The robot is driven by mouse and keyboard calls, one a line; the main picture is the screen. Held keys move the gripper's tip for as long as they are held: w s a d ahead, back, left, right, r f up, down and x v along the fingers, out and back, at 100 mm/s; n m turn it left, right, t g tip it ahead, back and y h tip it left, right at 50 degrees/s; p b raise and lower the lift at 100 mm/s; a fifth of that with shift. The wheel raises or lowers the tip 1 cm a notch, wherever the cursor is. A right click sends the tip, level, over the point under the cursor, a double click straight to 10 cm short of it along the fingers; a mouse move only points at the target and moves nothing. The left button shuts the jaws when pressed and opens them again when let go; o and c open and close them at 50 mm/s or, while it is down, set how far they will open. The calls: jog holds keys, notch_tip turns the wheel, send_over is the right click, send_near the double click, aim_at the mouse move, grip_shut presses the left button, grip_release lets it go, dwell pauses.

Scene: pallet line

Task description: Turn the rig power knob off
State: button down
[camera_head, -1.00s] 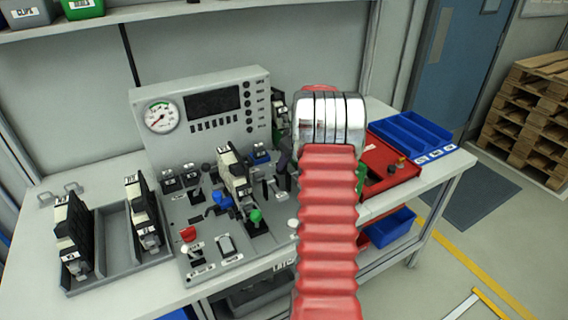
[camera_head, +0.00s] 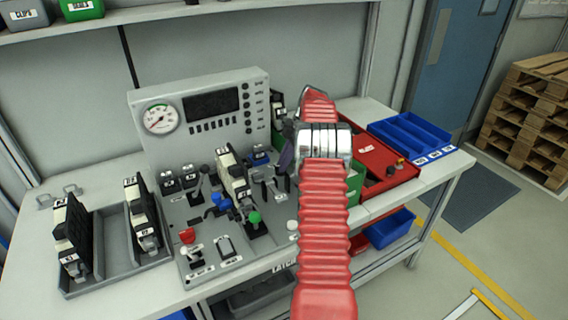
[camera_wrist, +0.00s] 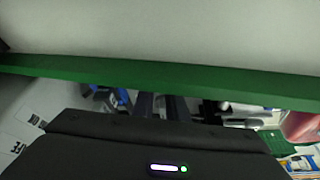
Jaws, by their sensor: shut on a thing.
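The grey test rig (camera_head: 140,112) stands on the bench, with a gauge, a dark screen and a control panel of levers and knobs in front. Its labels are too small to read, so I cannot tell which is the power knob. My gripper's dark end (camera_head: 286,156) is at the rig's right side, mostly hidden by my red arm. In the wrist view my gripper (camera_wrist: 162,106) is shut, but what lies between the fingers is unclear. A green bar (camera_wrist: 160,75) edging a pale grey surface crosses that view close up and hides much of the jaws.
A grey holder (camera_head: 118,262) with black-and-cream modules is left of the rig. A red tray (camera_head: 385,160), a green bin (camera_head: 355,188) and a blue tray (camera_head: 410,135) are right of my arm.

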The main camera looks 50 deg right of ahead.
jog(key=shift+w+n+g, duration=0.1)
jog(key=shift+n+g, duration=0.4)
jog(key=shift+n, duration=0.7)
jog(key=c, duration=1.8)
grip_release()
jog(key=shift+o, duration=0.2)
jog(key=shift+r, duration=0.15)
